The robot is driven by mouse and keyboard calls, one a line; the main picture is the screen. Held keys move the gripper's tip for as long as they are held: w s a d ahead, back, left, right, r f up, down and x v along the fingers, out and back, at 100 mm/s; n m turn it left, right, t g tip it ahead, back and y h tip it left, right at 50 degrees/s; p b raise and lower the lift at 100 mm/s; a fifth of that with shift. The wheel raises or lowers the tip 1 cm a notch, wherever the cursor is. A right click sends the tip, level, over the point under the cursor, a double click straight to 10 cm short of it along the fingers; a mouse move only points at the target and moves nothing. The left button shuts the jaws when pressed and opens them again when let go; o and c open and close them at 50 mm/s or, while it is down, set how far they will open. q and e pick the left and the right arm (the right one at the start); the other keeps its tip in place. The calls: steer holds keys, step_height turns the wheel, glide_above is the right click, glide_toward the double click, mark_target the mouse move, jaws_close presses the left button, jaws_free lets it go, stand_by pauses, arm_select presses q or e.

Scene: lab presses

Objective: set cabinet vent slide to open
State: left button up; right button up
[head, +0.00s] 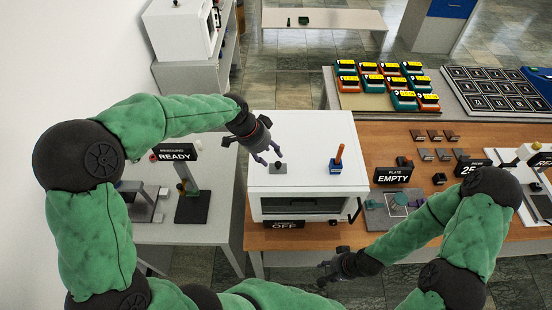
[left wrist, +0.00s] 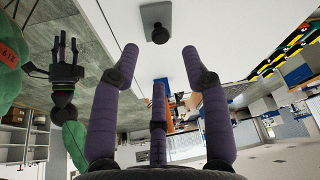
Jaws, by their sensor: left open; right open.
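The white cabinet (head: 305,185) stands on the table in the middle of the head view, with a dark window in its front. On its top is a small grey plate with a dark knob (head: 278,167), which looks like the vent slide; it also shows in the left wrist view (left wrist: 158,30). My left gripper (head: 268,157) is open and empty, its fingers spread just above and beside this knob, not visibly touching it. My right gripper (head: 325,272) is open and empty, low in front of the cabinet; it also shows in the left wrist view (left wrist: 67,60).
A blue block with an orange upright lever (head: 337,160) stands on the cabinet top, right of the knob. A dark sign reading OFF (head: 284,225) is below the cabinet's front. A READY sign (head: 174,152) stands left, an EMPTY sign (head: 393,175) right. The cabinet top's far part is clear.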

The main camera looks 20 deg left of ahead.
mark_target(277, 163)
arm_select(q)
steer(key=x, duration=0.4)
steer(key=shift+w+f, duration=0.15)
steer(key=shift+f, duration=0.05)
steer(key=shift+d+f+p, duration=0.25)
steer(key=shift+f+p, duration=0.1)
steer(key=shift+f, duration=0.2)
steer(key=shift+w+f, duration=0.2)
steer(key=shift+f, duration=0.1)
jaws_close()
